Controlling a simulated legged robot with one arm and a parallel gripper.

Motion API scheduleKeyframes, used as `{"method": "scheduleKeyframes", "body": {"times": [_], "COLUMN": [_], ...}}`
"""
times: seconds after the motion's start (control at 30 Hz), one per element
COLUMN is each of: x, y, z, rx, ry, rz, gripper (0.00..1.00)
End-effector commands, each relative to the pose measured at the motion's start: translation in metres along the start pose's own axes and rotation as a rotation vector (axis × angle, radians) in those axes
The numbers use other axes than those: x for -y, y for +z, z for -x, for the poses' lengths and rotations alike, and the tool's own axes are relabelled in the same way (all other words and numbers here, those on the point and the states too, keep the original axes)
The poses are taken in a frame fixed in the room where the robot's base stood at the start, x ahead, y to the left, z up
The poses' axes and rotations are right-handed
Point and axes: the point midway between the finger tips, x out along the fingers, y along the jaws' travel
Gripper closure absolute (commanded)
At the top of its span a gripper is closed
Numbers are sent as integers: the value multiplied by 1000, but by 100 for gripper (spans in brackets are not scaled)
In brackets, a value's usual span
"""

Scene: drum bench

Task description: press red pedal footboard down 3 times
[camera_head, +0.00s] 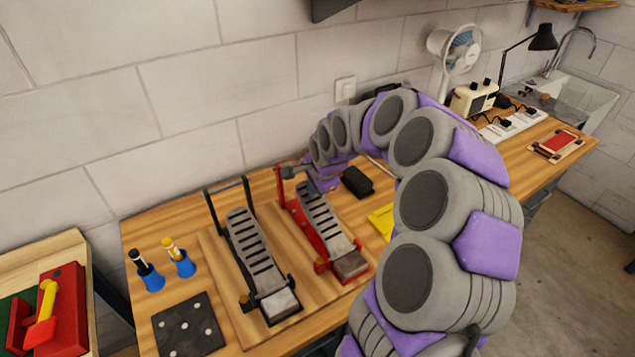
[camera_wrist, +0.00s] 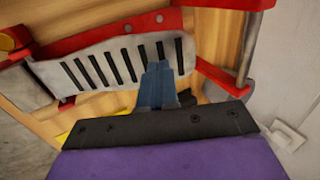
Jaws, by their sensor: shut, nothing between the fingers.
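The red pedal (camera_head: 308,219) stands on the wooden bench, right of a black pedal. Its grey slotted footboard (camera_head: 325,225) slopes from the raised far end down to a heel block at the near end. In the wrist view the footboard (camera_wrist: 103,68) crosses the picture, with the red frame (camera_wrist: 215,75) around its raised end. My gripper (camera_wrist: 158,70) is shut and empty, its fingertips over the slotted part near the raised end. I cannot tell whether they touch it. In the head view my gripper (camera_head: 324,184) is partly hidden by my arm.
The black pedal (camera_head: 256,255) stands close on the left. A black box (camera_head: 357,182) and a yellow item (camera_head: 381,221) lie to the right. Two blue-based items (camera_head: 181,262) and a black dotted plate (camera_head: 188,327) sit at the left. The wall (camera_head: 190,110) is close behind.

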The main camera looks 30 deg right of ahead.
Motion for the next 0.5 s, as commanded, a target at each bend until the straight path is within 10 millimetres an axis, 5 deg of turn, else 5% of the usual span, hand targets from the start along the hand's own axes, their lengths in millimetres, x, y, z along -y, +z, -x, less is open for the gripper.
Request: {"method": "scheduleKeyframes", "body": {"times": [0.5], "x": [0], "y": [0], "z": [-18], "rx": [0], "ry": [1], "rz": [0], "gripper": [100]}}
